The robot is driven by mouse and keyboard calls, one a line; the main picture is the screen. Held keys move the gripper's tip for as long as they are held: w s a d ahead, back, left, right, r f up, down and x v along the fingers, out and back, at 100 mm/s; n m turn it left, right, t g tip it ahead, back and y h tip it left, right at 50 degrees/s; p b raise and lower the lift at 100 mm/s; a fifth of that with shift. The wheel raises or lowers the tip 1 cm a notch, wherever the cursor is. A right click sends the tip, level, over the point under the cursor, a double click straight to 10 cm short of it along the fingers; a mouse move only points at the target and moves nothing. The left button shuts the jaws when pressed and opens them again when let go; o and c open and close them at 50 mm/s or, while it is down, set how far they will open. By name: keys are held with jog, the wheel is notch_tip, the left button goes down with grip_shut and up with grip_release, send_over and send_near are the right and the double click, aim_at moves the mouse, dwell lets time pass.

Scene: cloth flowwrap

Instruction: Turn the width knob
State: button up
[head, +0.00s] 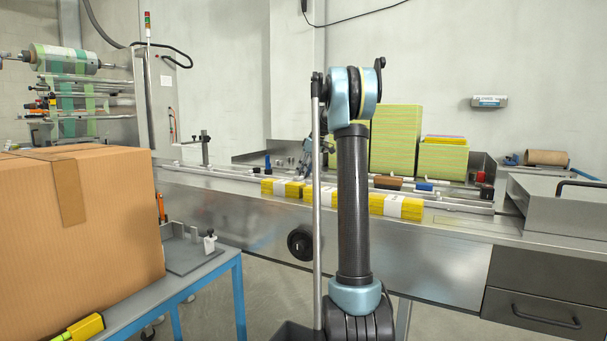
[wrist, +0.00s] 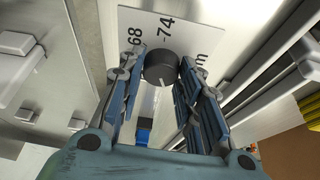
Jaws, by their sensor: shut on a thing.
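In the wrist view, the dark round width knob (wrist: 160,67) has a pale pointer line on its face. It sits at a white scale plate (wrist: 185,22) that reads 68, 74 and part of a unit. My gripper (wrist: 161,60) has one finger on each side of the knob, shut on it. In the head view, my gripper (head: 308,160) is partly hidden behind my own arm, over the flow-wrap machine's rail. The knob cannot be made out there.
Yellow packs (head: 283,188) lie along the machine's front edge. A black handwheel (head: 300,243) is on its front panel. Stacked yellow-green cloths (head: 396,140) stand behind. A large cardboard box (head: 80,225) fills the left. In the wrist view, metal rails (wrist: 262,85) run on the right.

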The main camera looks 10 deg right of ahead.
jog(key=shift+w, duration=0.1)
jog(key=shift+d, duration=0.1)
dwell(0.4)
jog(key=o, duration=1.1)
jog(key=shift+c, duration=0.2)
jog(key=v, duration=1.1)
jog(key=shift+d+r, duration=0.15)
jog(key=shift+r, duration=0.2)
